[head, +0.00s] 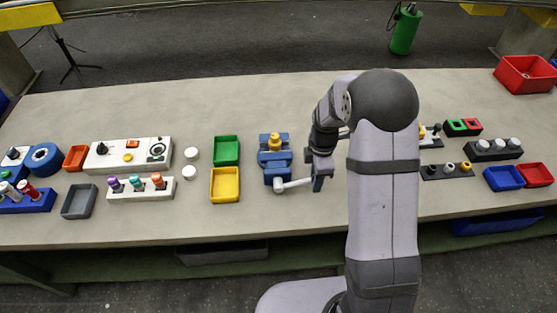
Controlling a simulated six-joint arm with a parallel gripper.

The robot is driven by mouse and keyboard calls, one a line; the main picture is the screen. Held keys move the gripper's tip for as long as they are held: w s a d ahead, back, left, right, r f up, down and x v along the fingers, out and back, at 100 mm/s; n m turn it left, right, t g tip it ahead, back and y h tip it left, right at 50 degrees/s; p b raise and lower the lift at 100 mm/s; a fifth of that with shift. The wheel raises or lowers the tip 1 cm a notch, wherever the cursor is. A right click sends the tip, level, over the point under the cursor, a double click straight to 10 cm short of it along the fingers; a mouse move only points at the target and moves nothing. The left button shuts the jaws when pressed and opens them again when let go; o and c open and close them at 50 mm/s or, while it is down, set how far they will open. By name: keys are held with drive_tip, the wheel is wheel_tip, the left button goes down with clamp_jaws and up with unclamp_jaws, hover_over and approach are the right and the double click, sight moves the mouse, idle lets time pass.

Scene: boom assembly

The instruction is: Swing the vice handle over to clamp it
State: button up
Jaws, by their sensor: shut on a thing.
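The blue vice (276,172) stands on the middle of the table, with a yellow part (274,141) at its top. Its light-coloured handle (294,184) sticks out from the vice's front, toward the right. My gripper (316,184) is at the handle's right end and is shut on it. The fingertips are small in the picture and partly hide the handle's end. My arm comes down from the right of the vice.
A green bin (226,150) and a yellow bin (225,185) stand just left of the vice. Two white round pieces (190,163) and a white panel (128,153) lie farther left. Several small holders and bins, such as a blue bin (503,178), stand at the right.

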drive_tip(key=shift+w+d+f, duration=0.1)
drive_tip(key=shift+f, duration=0.15)
drive_tip(key=o, duration=0.5)
drive_tip(key=shift+o, duration=0.2)
drive_tip(key=shift+r+p, duration=0.25)
drive_tip(key=shift+p, duration=0.05)
drive_tip(key=c, duration=0.5)
drive_tip(key=shift+c, duration=0.2)
drive_tip(key=shift+s+f+b, duration=0.2)
drive_tip(key=shift+f+b, duration=0.15)
drive_tip(key=shift+f, duration=0.3)
drive_tip(key=shift+s+f+b, duration=0.15)
drive_tip(key=shift+f+b, duration=0.15)
drive_tip(key=shift+f, duration=0.35)
idle(0.3)
